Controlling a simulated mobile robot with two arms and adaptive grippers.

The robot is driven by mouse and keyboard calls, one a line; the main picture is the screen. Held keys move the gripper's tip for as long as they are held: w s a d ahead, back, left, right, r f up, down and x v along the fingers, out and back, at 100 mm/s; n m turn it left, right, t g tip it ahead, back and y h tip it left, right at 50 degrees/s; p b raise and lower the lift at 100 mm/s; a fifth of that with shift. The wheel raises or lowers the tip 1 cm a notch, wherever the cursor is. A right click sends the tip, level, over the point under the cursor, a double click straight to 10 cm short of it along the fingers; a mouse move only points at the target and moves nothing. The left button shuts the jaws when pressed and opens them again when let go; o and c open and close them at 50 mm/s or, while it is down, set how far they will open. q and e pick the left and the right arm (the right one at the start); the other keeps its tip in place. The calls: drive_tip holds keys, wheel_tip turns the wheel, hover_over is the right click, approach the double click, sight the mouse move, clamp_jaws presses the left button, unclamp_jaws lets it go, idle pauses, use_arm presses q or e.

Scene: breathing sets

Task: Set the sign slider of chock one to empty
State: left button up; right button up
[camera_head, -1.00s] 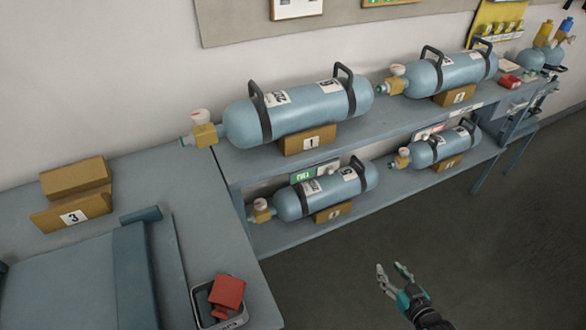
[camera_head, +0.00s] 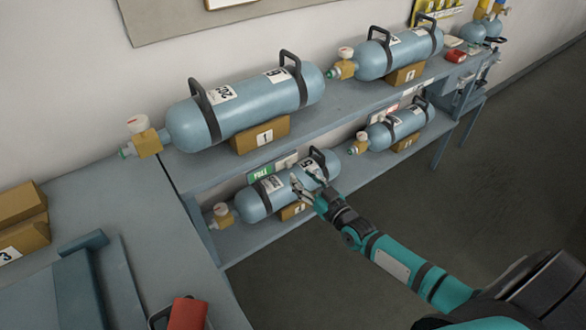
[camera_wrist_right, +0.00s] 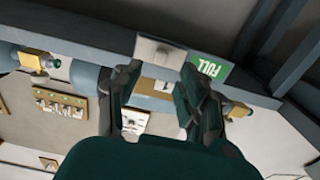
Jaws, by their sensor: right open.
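Chock one (camera_head: 263,137) is a wooden block labelled 1 under the large blue cylinder (camera_head: 245,110) on the upper shelf. Its sign is on the shelf's front edge below it. The green FULL field (camera_head: 260,172) shows at the left, and a pale grey slider plate (camera_head: 287,161) covers the part to its right. In the wrist view the slider (camera_wrist_right: 160,50) has a small knob, and FULL (camera_wrist_right: 208,67) is exposed beside it. My right gripper (camera_head: 308,185) is open, its fingers (camera_wrist_right: 160,74) pointing towards the slider. Contact cannot be told.
A smaller cylinder (camera_head: 250,203) lies on the lower shelf, close to my right gripper. Another sign (camera_head: 386,112) showing red is farther right along the shelf edge. A bench with a red block (camera_head: 188,313) is at lower left. The floor in front is clear.

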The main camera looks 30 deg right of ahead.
sight(291, 166)
drive_tip(key=w, duration=0.5)
drive_tip(key=shift+w+a, duration=0.15)
drive_tip(key=shift+a, duration=0.25)
clamp_jaws()
